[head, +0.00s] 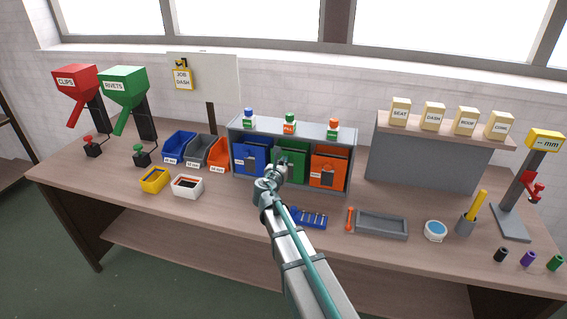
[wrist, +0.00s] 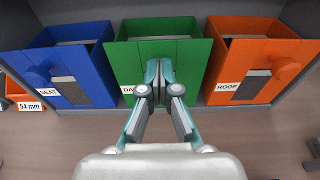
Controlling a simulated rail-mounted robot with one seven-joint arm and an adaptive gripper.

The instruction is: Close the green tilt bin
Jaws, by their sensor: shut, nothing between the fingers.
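The green tilt bin (wrist: 192,62) is the middle bin in a grey rack (head: 237,126), between a blue bin and an orange bin. In the wrist view its inside shows behind the upper edge of its front; how far it leans out is hard to tell. Its label is partly hidden by my fingers. In the head view the green bin (head: 290,155) is partly covered by my gripper (head: 282,172). My gripper, also in the wrist view (wrist: 159,68), is shut and empty, with its fingertips in front of the green face; whether they touch it I cannot tell.
The blue bin (wrist: 91,65) and orange bin (wrist: 264,60) flank it closely. Several small bottles (head: 289,124) stand on the rack. A blue holder (head: 308,218) and a grey tray (head: 382,224) lie nearby. The counter in front of the left bins has free room.

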